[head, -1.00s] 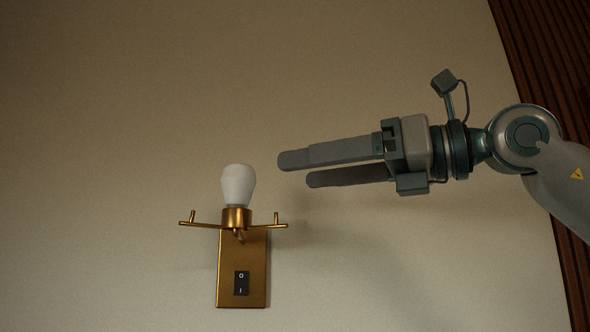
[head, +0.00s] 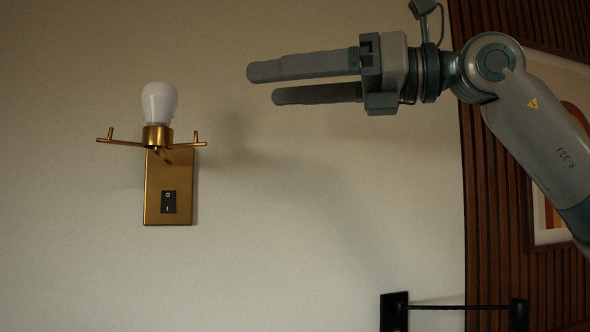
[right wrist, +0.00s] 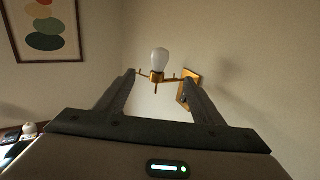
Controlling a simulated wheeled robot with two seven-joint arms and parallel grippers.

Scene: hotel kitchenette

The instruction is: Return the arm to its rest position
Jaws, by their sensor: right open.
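My right gripper (head: 262,84) is open and empty in the head view, at the upper middle. Its two fingers point left, toward the wall lamp but apart from it. The lamp has a white bulb (head: 159,103) upright in a brass holder with side arms, on a brass wall plate (head: 154,195) with a black rocker switch (head: 168,202). In the right wrist view the bulb (right wrist: 160,56) shows beyond the open fingers (right wrist: 160,90), with nothing between them. My left gripper is not in view.
A black wall bar (head: 455,307) sticks out at the lower right. Dark wooden slats (head: 484,200) and a framed picture (head: 555,80) are behind my right arm. Another framed picture (right wrist: 43,28) hangs at upper left in the wrist view. The wall between lamp and bar is bare.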

